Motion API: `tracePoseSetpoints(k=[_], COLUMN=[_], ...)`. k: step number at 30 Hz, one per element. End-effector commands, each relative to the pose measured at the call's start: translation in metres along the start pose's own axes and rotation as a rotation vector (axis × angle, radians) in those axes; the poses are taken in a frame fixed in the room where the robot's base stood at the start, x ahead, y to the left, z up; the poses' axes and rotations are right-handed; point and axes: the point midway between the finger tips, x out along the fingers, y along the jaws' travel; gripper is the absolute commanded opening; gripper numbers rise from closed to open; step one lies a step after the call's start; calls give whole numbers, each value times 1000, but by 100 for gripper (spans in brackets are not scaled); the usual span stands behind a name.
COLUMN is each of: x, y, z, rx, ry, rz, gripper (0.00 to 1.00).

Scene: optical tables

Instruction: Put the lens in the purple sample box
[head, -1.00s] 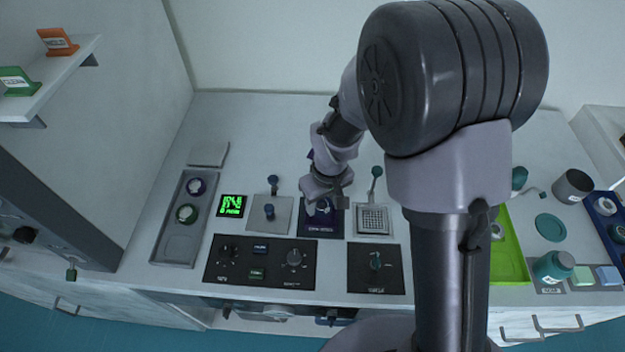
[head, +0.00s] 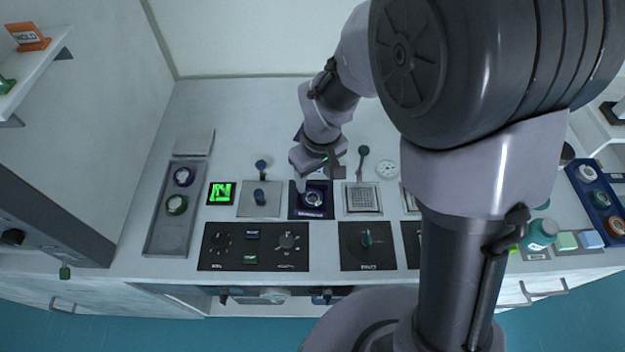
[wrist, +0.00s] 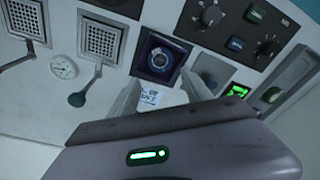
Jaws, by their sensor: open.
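A dark square unit with a purple-edged recess (head: 312,200) is set in the table, with a round, shiny, lens-like piece (head: 313,198) in it. The same unit (wrist: 143,66) and round piece (wrist: 160,60) show in the wrist view. My gripper (wrist: 163,92) is open, with its two fingers apart and nothing between them; a small white label with blue print shows beyond them. In the head view my gripper (head: 318,172) is just behind the recess, apart from the round piece.
A grey tray (head: 160,232) with two round pieces lies at the left. Beside the recess are a lever plate (head: 258,212) and a grated plate (head: 362,212). Black control panels (head: 253,246) lie in front. A blue rack (head: 607,220) stands at the right.

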Motion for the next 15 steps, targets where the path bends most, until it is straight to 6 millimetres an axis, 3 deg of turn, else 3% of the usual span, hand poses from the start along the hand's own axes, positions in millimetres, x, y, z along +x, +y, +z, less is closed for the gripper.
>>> tracePoseSetpoints(k=[1, 5, 8, 12, 15], x=[-13, -30, -65, -152, -197], y=[0, 1, 7, 12, 4], z=[-1, -1, 8, 54, 97], rx=[0, 7, 100, 405, 628], ry=[3, 7, 54, 196, 300], rz=[1, 2, 7, 0, -24], gripper=[57, 57, 57, 57, 57])
